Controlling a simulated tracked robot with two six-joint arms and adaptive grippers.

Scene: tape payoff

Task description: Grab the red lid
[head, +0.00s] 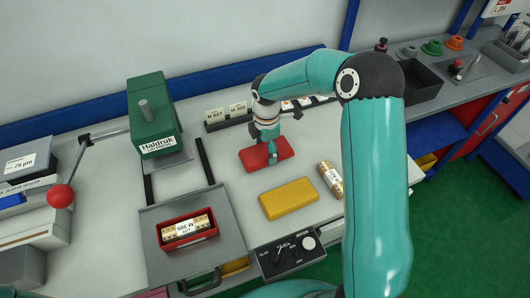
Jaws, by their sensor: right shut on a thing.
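The red lid (254,156) lies flat on the workbench, to the right of the green press. My right gripper (271,155) reaches down onto its middle from above and is shut on it. The fingertips hide part of the lid's top, and I cannot tell whether the lid is lifted off the bench. My left gripper is not in view.
A yellow block (288,199) lies in front of the lid, with a labelled roll (331,180) to its right. A red box (187,231) holding a labelled roll sits on the grey tray (153,271). The green press (152,112) has a red-knobbed lever (61,196). A control box (291,252) stands at the front edge.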

